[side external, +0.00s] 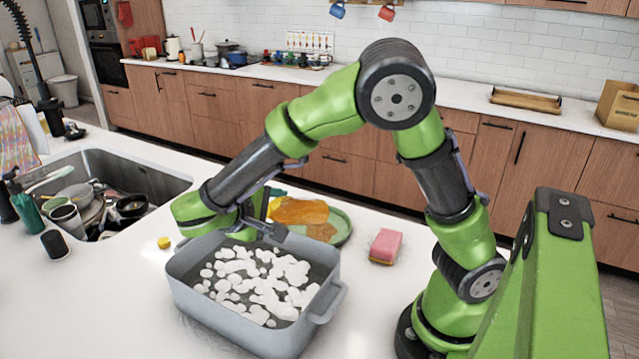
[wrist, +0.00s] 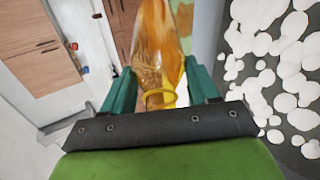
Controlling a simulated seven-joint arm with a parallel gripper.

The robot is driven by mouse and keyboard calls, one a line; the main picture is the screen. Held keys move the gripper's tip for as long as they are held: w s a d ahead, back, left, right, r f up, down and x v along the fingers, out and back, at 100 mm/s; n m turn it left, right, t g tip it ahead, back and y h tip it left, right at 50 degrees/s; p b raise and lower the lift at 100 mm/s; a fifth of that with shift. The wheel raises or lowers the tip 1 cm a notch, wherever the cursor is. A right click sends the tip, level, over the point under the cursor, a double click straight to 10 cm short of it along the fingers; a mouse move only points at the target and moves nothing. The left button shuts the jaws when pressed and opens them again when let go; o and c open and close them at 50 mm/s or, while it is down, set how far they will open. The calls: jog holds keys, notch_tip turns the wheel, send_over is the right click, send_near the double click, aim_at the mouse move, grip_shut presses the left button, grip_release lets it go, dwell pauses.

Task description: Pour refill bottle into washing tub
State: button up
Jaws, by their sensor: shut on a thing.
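The refill bottle (side external: 300,211) is clear with amber-orange contents and lies on its side, roughly level, beyond the tub's far edge. In the wrist view the bottle (wrist: 157,35) stretches away from between my fingers, with a yellow ring at its near end. My gripper (side external: 263,216) is shut on that end; both teal fingers of my gripper (wrist: 160,88) flank it. The grey washing tub (side external: 245,328) stands on the counter with many white foam blobs inside. In the wrist view the tub (wrist: 207,50) is just right of the bottle. No stream of liquid is visible.
A pink sponge (side external: 386,246) is right of the tub, and a small yellow cap (side external: 164,242) is left. The sink (side external: 158,182) at left holds dishes. A dark cup (side external: 56,245) stands near its front edge.

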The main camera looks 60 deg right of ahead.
jog(key=shift+r+t+y, duration=0.3)
jog(key=shift+r+y, duration=0.25)
jog(key=shift+y, duration=0.25)
notch_tip(320, 180, up, 2)
jog(key=shift+a+r+m+y, duration=0.1)
jog(key=shift+m+y, duration=0.2)
jog(key=shift+y, duration=0.4)
jog(key=shift+r+t+y, duration=0.4)
jog(key=shift+r+y, duration=0.25)
jog(key=shift+y, duration=0.25)
jog(key=shift+s+d+r+m+y, duration=0.2)
jog(key=shift+d+r+m+y, duration=0.2)
jog(key=shift+d+y, duration=0.45)
jog(key=shift+s+d+r+t+y, duration=0.2)
jog(key=shift+d+t+y, duration=0.25)
jog(key=shift+y, duration=0.4)
jog(key=shift+s+d+f+m+t+y, duration=0.15)
jog(key=shift+d+t+y, duration=0.25)
jog(key=shift+y, duration=0.4)
jog(key=shift+s+d+r+m+t+y, duration=0.15)
jog(key=shift+d+y, duration=0.3)
jog(key=shift+y, duration=0.35)
jog(key=shift+f, duration=0.1)
